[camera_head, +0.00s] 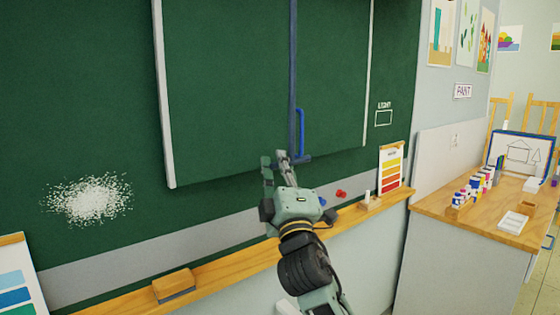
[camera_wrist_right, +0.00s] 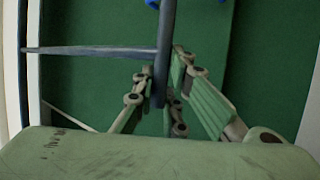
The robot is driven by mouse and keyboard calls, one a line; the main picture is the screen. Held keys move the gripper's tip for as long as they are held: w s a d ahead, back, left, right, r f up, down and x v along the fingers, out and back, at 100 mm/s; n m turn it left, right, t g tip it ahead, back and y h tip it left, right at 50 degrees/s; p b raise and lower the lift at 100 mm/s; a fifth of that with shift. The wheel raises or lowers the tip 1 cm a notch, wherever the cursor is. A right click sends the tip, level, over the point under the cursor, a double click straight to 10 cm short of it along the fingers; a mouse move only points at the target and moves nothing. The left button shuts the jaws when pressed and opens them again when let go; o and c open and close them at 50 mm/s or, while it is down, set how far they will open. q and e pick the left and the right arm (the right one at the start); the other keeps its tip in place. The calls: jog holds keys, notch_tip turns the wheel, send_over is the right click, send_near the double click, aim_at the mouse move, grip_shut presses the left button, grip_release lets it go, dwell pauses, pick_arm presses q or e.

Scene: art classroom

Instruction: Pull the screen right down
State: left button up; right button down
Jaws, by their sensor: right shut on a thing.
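The screen is a green panel (camera_head: 230,90) with pale side edges, hanging in front of the green chalkboard. Its slanting lower edge is above the chalk ledge. A dark blue vertical bar (camera_head: 293,60) runs down its face, with a bright blue handle (camera_head: 301,132) beside its lower part. My right gripper (camera_head: 282,158) is at the bar's lower end, by the panel's lower edge. In the right wrist view the dark bar (camera_wrist_right: 165,50) passes between the fingers of my right gripper (camera_wrist_right: 162,85), which is shut on it. A thinner crosspiece (camera_wrist_right: 90,51) meets the bar there. My left gripper is out of view.
A wooden ledge (camera_head: 225,264) runs below, with an eraser (camera_head: 174,283) and a colour chart (camera_head: 391,170) on it. A white chalk smudge (camera_head: 90,198) is on the board at left. A wooden-topped counter (camera_head: 480,225) with paint bottles stands at right.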

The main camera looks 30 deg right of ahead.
jog(key=shift+f, duration=0.4)
jog(key=c, duration=1.8)
grip_release()
jog(key=v, duration=1.2)
